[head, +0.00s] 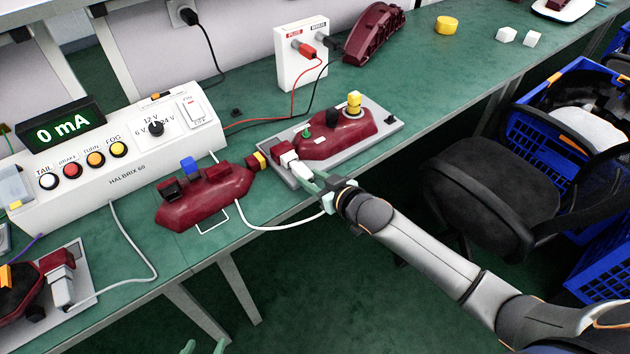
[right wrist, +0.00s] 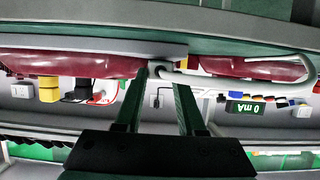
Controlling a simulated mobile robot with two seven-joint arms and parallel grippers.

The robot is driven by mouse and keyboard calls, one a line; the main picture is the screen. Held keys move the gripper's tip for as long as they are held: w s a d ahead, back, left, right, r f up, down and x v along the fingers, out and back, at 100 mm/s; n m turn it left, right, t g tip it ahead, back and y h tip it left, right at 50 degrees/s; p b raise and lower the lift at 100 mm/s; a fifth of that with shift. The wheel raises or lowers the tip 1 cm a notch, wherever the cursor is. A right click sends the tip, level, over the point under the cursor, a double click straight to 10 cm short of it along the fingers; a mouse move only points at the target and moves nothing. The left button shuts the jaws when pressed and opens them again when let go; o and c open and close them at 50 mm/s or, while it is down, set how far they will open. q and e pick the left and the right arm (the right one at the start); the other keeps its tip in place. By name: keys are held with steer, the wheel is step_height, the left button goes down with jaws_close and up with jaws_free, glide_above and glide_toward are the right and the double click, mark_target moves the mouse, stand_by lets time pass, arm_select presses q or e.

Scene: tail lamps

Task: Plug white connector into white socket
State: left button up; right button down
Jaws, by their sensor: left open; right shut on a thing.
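My right gripper (head: 318,184) is shut on the white connector (head: 301,171) at the left end of the grey fixture plate (head: 388,126). The connector points towards a white socket (head: 289,158) beside a dark red block. They look very close; I cannot tell whether they touch. A white cable (head: 284,226) runs from the gripper to the left. In the right wrist view my gripper's green fingers (right wrist: 158,95) show with a pale cable (right wrist: 190,77) beyond; the connector's front is hidden. My left gripper (head: 205,346) is open at the bottom edge, only its fingertips visible.
A dark red lamp (head: 337,135) sits on the plate, with another (head: 205,193) to its left. The test box (head: 130,155) has a display (head: 63,131) reading 0 mA. A white red-and-black-lead panel (head: 301,55) stands behind. A chair (head: 480,185) stands right of the table.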

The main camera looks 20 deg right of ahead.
steer(key=shift+w+a, duration=0.25)
steer(key=shift+w, duration=0.35)
stand_by(0.3)
steer(key=shift+c, duration=2.1)
jaws_free()
steer(key=p+v, duration=0.1)
steer(key=v, duration=1.1)
steer(key=shift+s+r, duration=0.2)
steer(key=shift+d, duration=0.1)
